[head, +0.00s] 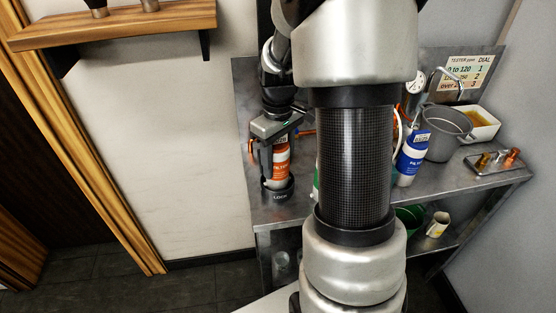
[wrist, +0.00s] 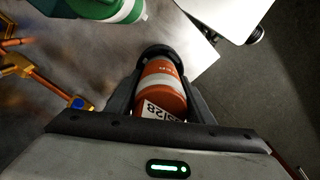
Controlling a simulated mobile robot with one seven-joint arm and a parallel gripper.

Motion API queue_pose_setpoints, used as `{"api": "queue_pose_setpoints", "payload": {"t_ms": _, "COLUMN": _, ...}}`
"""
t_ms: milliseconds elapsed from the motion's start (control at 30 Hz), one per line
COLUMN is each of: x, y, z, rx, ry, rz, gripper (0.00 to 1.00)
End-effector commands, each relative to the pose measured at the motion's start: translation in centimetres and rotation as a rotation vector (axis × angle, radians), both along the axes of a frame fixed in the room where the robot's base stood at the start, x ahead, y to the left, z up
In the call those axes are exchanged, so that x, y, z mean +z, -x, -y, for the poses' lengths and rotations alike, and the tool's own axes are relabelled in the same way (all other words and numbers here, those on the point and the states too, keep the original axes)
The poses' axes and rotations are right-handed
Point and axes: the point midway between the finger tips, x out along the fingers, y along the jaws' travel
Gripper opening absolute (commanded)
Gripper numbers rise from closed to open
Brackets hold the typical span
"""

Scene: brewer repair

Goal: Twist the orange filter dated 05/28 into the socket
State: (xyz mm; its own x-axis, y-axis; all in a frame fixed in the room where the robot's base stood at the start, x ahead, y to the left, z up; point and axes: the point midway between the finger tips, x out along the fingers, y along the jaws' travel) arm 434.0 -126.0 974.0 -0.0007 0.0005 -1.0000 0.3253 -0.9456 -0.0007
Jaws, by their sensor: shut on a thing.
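The orange filter (head: 281,160) stands upright on the left end of the steel counter, its lower end at the black socket (head: 279,190) marked LOCK. I cannot tell how deep it sits in it. My gripper (head: 268,150) comes from above and is shut on the filter. In the wrist view the filter (wrist: 162,88) lies between my two dark fingers (wrist: 160,100). A white label ending in "5/28" shows near my palm. The dark socket ring (wrist: 163,52) shows beyond the filter's far end.
A blue-and-white filter (head: 411,158) stands right of my arm, near a grey pot (head: 446,133). A green-and-white filter (wrist: 105,8) and orange-and-yellow pipes (wrist: 50,80) lie close to my gripper. The steel counter (head: 470,180) has a shelf below. My arm hides the counter's middle.

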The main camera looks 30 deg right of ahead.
Motion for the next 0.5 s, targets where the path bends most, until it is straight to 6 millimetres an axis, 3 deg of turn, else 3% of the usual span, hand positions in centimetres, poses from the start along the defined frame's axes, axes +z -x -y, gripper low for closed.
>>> {"api": "queue_pose_setpoints", "payload": {"t_ms": 500, "x": -0.53, "y": -0.03, "z": 0.01, "rx": 0.000, "ry": 0.001, "rz": 0.001, "gripper": 0.25}}
